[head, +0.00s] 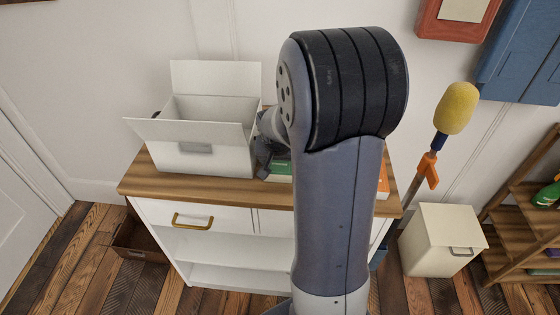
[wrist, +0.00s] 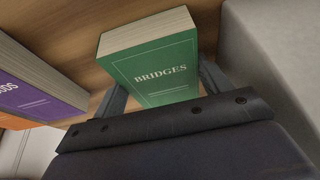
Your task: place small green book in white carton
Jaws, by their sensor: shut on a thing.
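The small green book (wrist: 152,72), titled BRIDGES, sits between the two fingers of my gripper (wrist: 163,88) in the wrist view. My gripper is shut on it. In the head view a green piece of the book (head: 281,167) shows just above or on the wooden top, mostly hidden by my arm; I cannot tell whether it touches the wood. The white carton (head: 203,157) stands open on the cabinet top at the left, flaps spread. My gripper (head: 265,165) is just right of the carton, apart from its inside.
A purple book (wrist: 32,85) lies left of the green one in the wrist view, with an orange thing (wrist: 15,122) by it. The cabinet's wooden top (head: 225,188) has bare room in front of the carton. A white bin (head: 440,240) stands on the floor at right.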

